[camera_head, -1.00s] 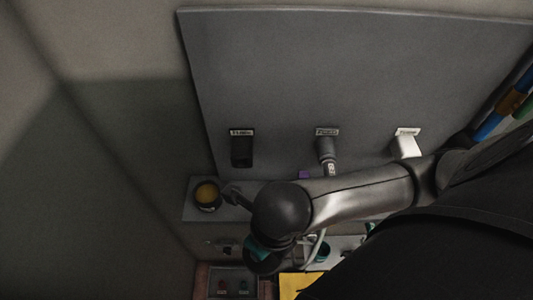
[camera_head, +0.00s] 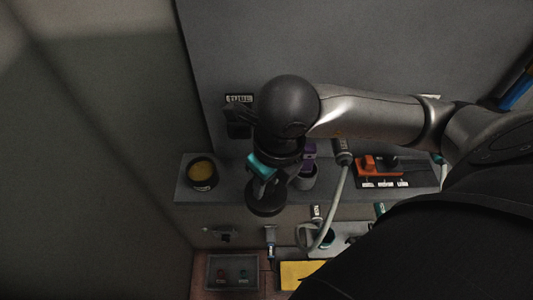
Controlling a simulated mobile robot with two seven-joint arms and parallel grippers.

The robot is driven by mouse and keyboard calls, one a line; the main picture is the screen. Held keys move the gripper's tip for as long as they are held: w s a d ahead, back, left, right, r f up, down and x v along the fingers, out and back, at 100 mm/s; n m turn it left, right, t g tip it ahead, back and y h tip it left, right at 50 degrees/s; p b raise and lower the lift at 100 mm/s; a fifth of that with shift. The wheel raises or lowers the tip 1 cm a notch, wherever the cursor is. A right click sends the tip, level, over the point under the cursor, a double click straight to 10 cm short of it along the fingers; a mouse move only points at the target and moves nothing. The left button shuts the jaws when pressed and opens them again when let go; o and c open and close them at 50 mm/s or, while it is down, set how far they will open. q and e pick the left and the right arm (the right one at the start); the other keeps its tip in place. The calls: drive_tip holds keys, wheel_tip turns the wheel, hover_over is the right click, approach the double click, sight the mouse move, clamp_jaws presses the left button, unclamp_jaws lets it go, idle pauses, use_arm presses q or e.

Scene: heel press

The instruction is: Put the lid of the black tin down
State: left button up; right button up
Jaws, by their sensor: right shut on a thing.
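The black tin (camera_head: 201,174) stands open at the left end of a grey shelf (camera_head: 193,193), with orange-yellow contents showing. My right arm comes in from the right, and its wrist hides most of the right gripper (camera_head: 265,187). The gripper is shut on a dark round piece, which looks like the tin's lid (camera_head: 265,207). The lid is to the right of the tin and apart from it, over the shelf's front edge. I cannot tell its height above the shelf. My left gripper is not in view.
A grey cup with a purple item (camera_head: 308,160) stands close right of my gripper. A block with an orange part (camera_head: 371,165) is further right. A cable (camera_head: 340,195) hangs between them. Below are a button box (camera_head: 232,272) and a yellow sheet (camera_head: 297,275).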

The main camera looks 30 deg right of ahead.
drive_tip(key=shift+w+d+f+b, duration=0.1)
drive_tip(key=shift+w+d+b, duration=0.3)
drive_tip(key=shift+b, duration=0.65)
drive_tip(key=shift+w+d+f+b, duration=0.1)
drive_tip(key=shift+w+d+b, duration=0.1)
drive_tip(key=shift+w+b, duration=0.65)
drive_tip(key=shift+w+d+b, duration=0.25)
drive_tip(key=shift+d+b, duration=0.05)
drive_tip(key=shift+b, duration=1)
drive_tip(key=w+d+p, duration=0.1)
drive_tip(key=w+d, duration=0.2)
drive_tip(key=w, duration=0.2)
drive_tip(key=f, duration=0.6)
drive_tip(key=shift+s, duration=0.25)
drive_tip(key=shift+w+f, duration=0.2)
drive_tip(key=shift+f, duration=0.05)
drive_tip(key=shift+f, duration=0.1)
drive_tip(key=o, duration=1)
drive_tip(key=shift+c, duration=0.2)
